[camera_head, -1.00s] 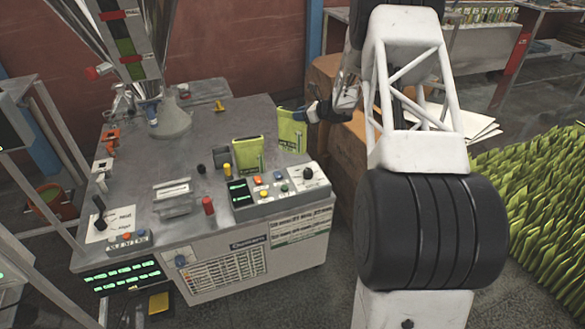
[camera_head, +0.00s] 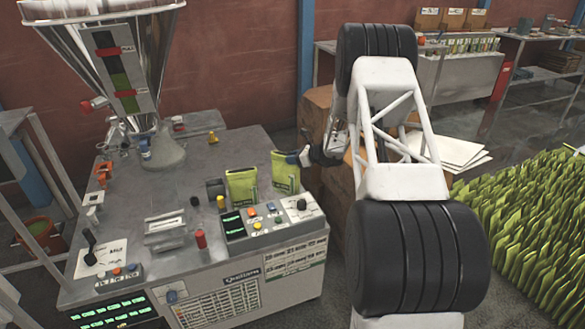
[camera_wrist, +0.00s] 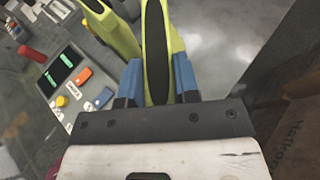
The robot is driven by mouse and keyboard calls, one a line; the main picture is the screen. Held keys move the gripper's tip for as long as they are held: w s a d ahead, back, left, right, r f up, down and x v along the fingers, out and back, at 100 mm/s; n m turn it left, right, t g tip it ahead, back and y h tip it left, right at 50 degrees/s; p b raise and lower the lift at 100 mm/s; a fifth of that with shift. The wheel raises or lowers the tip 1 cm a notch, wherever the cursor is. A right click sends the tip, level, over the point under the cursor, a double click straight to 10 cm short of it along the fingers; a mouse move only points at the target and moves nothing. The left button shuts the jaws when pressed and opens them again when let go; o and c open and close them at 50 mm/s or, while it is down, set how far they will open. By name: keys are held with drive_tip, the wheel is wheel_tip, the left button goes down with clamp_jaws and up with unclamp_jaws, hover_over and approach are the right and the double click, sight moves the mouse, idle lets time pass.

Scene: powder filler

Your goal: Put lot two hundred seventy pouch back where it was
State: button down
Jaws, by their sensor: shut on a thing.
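My gripper (camera_head: 304,158) is shut on a lime-green pouch (camera_head: 285,172) at the right edge of the grey machine top. The wrist view shows this pouch (camera_wrist: 176,40), with its dark panel, edge-on between my blue fingertips (camera_wrist: 158,82). A second green pouch (camera_head: 242,187) stands upright just left of it; it also shows in the wrist view (camera_wrist: 118,36), close beside the held one. Lot numbers are not readable. I cannot tell whether the held pouch touches the machine top.
A control box (camera_head: 270,222) with coloured buttons sits in front of the pouches. A steel hopper (camera_head: 125,40) rises at back left. Many green pouches (camera_head: 520,200) fill the right side.

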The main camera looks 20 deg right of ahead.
drive_tip(key=shift+f, duration=0.2)
drive_tip(key=shift+f, duration=1.75)
drive_tip(key=c, duration=0.8)
unclamp_jaws()
drive_tip(key=shift+f, duration=0.1)
drive_tip(key=shift+c, duration=0.2)
drive_tip(key=shift+d, duration=0.1)
drive_tip(key=v, duration=1.2)
